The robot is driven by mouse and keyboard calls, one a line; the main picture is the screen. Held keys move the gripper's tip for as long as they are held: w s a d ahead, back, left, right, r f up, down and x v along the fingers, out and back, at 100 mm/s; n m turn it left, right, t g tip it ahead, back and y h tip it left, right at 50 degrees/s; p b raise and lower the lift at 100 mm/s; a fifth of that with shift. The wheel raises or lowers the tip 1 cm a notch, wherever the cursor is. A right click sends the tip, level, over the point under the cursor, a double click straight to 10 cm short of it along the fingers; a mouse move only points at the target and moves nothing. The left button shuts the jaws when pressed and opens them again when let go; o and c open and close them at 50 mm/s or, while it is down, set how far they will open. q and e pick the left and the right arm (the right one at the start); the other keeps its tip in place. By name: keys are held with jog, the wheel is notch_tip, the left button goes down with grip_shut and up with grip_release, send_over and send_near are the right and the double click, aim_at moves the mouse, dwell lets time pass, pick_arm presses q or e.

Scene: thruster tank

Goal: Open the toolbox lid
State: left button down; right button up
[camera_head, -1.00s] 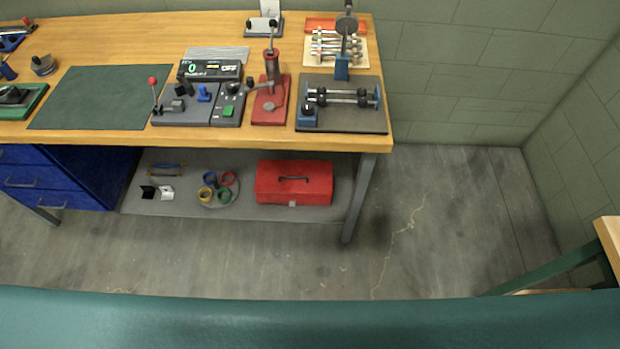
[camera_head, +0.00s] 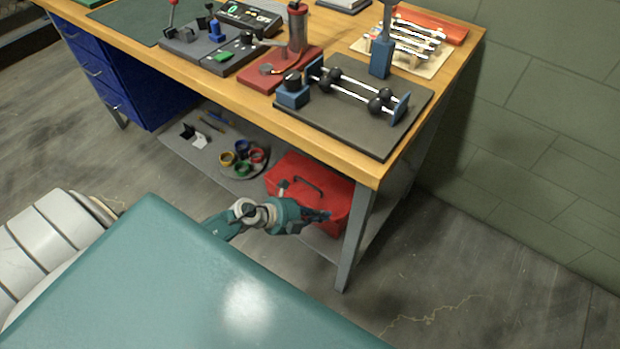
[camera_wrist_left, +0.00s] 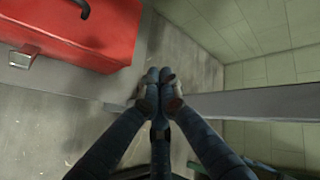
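The red toolbox (camera_head: 332,184) sits on the low shelf under the workbench, with its lid down. A dark handle (camera_head: 308,187) lies on top of the lid and a pale latch (camera_head: 283,186) shows at its left. My left gripper (camera_head: 322,216) is in front of the toolbox and covers part of its front. In the left wrist view the toolbox (camera_wrist_left: 105,38) is at the upper left with its metal latch (camera_wrist_left: 22,59). There the fingertips of my left gripper (camera_wrist_left: 158,76) meet, with nothing seen between them, apart from the toolbox. My right gripper is not in view.
The workbench top (camera_head: 268,97) overhangs the shelf. A grey table leg (camera_head: 355,235) stands right of the toolbox. A round tray (camera_head: 262,172) with coloured rings sits to its left. Bare floor (camera_head: 440,270) lies to the right.

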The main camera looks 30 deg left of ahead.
pick_arm(q)
jog(key=w+a+f+m+g+y+b, duration=0.1)
jog(key=w+a+f+m+g+b, duration=0.2)
jog(key=m+b, duration=0.35)
jog(key=m+t+y+b, duration=0.1)
jog(key=m+y+b, duration=0.3)
jog(key=m+y, duration=0.1)
send_near(312, 193)
jog(key=shift+n, duration=0.25)
jog(key=b+x, duration=0.3)
jog(key=x, duration=0.2)
jog(key=shift+f+b, duration=0.35)
jog(key=shift+w, duration=0.1)
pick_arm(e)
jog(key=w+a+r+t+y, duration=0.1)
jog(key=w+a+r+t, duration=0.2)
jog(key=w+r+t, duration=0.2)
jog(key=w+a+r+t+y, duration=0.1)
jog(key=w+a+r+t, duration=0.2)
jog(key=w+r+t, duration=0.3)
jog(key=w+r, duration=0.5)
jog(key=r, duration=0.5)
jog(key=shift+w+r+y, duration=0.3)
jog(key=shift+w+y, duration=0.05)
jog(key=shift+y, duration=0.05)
pick_arm(q)
jog(key=shift+a, duration=0.1)
